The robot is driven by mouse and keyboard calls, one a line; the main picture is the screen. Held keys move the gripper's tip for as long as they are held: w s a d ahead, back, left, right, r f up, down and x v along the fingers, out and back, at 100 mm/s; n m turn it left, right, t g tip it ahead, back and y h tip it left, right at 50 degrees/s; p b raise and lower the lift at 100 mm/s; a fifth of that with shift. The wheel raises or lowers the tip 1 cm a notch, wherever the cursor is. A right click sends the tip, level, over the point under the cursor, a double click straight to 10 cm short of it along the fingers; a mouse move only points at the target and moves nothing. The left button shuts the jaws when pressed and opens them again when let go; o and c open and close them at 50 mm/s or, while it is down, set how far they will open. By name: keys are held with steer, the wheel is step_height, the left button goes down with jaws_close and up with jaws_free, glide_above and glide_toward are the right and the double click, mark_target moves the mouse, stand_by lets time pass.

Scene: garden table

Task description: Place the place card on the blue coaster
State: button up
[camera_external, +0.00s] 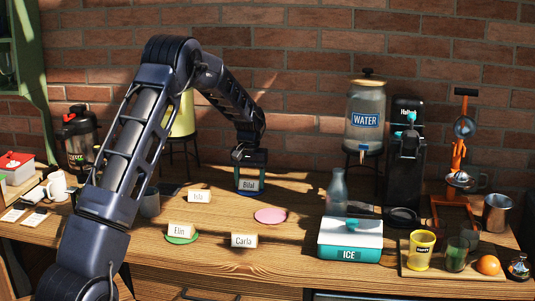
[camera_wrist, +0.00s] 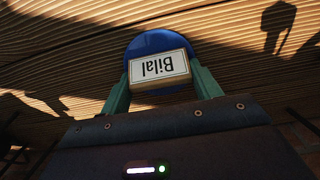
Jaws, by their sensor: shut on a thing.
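The place card reading "Bilal" (camera_external: 249,184) is between the fingers of my gripper (camera_external: 249,172), which is shut on it. In the wrist view the card (camera_wrist: 158,68) appears upside down between the two green fingertips (camera_wrist: 160,84). The blue coaster (camera_wrist: 155,42) lies directly behind and under the card in that view, partly hidden by it. In the external view the blue coaster (camera_external: 240,192) shows as a thin rim below the card. I cannot tell whether the card touches the coaster.
A pink coaster (camera_external: 270,216) lies empty to the front right. The Elin card (camera_external: 181,229) is on a green coaster (camera_external: 179,240); the Carla card (camera_external: 244,240) stands nearby, and another card (camera_external: 198,196) stands to the left. An ice box (camera_external: 350,240) and water dispenser (camera_external: 366,118) are at right.

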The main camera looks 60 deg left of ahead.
steer(key=o, duration=1)
step_height(320, 180, up, 12)
steer(key=s+d+r+m+t, duration=0.1)
steer(key=s+d+r, duration=0.45)
steer(key=d, duration=0.45)
steer(key=s+d+r+m, duration=0.2)
steer(key=s+d+r, duration=0.3)
steer(key=d+r, duration=0.3)
steer(key=s+d+r+m+t, duration=0.1)
steer(key=s+d+r, duration=0.4)
steer(key=d, duration=0.6)
steer(key=s+d+f+m+t, duration=0.1)
steer(key=s+d, duration=0.4)
steer(key=s, duration=0.4)
steer(key=s+d+f+m, duration=0.1)
steer(key=s+d+m, duration=0.1)
steer(key=s+d, duration=0.4)
steer(key=s+d+f+m+t, duration=0.1)
steer(key=s+d, duration=0.4)
steer(key=s, duration=0.8)
steer(key=shift+d+f+m+t, duration=0.3)
steer(key=shift+d+f+m, duration=0.05)
steer(key=shift+f+m, duration=0.2)
